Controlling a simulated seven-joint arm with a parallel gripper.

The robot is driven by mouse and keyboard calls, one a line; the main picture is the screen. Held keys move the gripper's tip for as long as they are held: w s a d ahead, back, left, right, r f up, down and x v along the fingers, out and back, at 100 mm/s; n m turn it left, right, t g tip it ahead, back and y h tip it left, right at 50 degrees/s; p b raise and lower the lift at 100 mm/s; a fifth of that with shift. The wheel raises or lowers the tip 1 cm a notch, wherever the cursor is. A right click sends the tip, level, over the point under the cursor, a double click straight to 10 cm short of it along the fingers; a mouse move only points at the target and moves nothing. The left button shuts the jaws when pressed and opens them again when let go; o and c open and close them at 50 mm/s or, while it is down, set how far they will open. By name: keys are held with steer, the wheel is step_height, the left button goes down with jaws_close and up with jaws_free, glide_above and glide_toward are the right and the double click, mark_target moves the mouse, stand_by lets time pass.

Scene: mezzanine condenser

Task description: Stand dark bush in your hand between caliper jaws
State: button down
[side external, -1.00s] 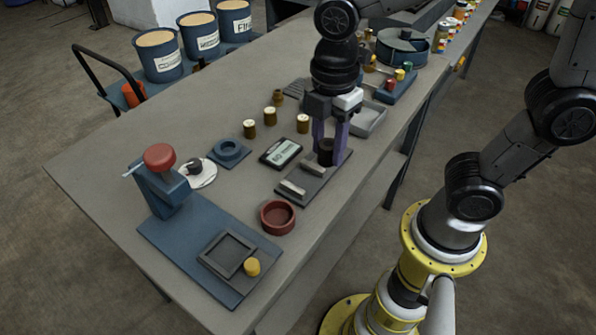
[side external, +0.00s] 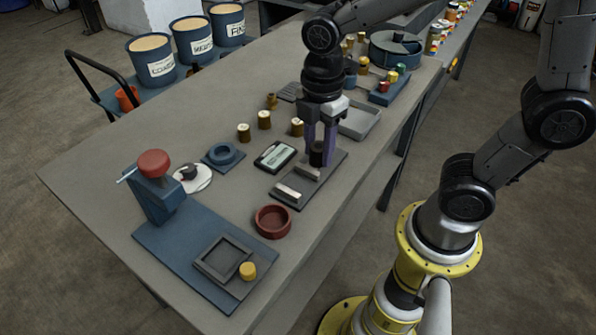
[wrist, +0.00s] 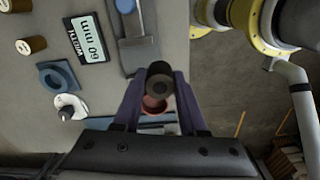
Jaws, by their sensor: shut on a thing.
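My gripper (side external: 318,158) is shut on the dark bush (side external: 317,152), a short black hollow cylinder held upright. The nearer jaw (side external: 288,193) and the other jaw (side external: 309,173) lie to the lower left of the bush in the side view. The bush is over the upper right part of the plate, outside the gap. Whether it touches the plate is unclear.
A display (side external: 274,157) reading 60 mm lies left of the caliper. A red dish (side external: 273,221) stands close to its near end. Several brass cylinders (side external: 264,120) stand behind the display. A grey tray (side external: 360,119) is to the right of my gripper.

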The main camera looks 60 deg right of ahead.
glide_above(298, 185)
steer(key=f, duration=0.4)
steer(key=shift+s+f, duration=0.2)
steer(key=shift+f, duration=0.1)
steer(key=shift+w+f, duration=0.2)
steer(key=shift+f, duration=1.6)
steer(key=shift+f, duration=0.1)
steer(key=shift+c, duration=2.3)
jaws_free()
